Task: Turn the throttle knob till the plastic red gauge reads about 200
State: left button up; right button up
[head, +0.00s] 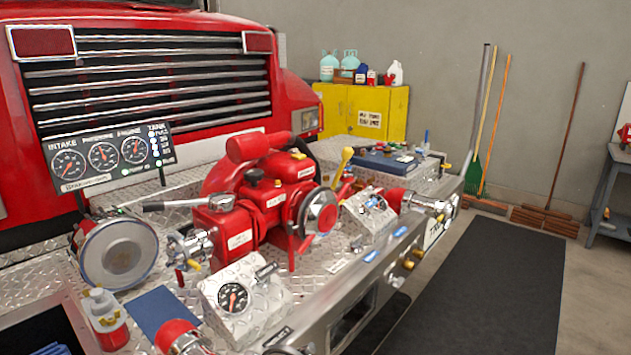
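A red pump (270,195) sits on the diamond-plate bumper of a red truck. Its top carries small black caps or knobs (254,176), and a yellow-handled lever (344,160) stands at its right. I cannot tell which control is the throttle knob. A panel with three round dials (104,156) labelled intake, pressure and engine stands at the left. Another round gauge (233,298) is on a sloped metal box in front. I cannot tell which is the plastic red gauge, and the readings are too small to read. Neither of my grippers is in view.
A second sloped metal box (370,215) stands right. A black floor mat (490,290), brooms and a yellow cabinet (364,112) are beyond.

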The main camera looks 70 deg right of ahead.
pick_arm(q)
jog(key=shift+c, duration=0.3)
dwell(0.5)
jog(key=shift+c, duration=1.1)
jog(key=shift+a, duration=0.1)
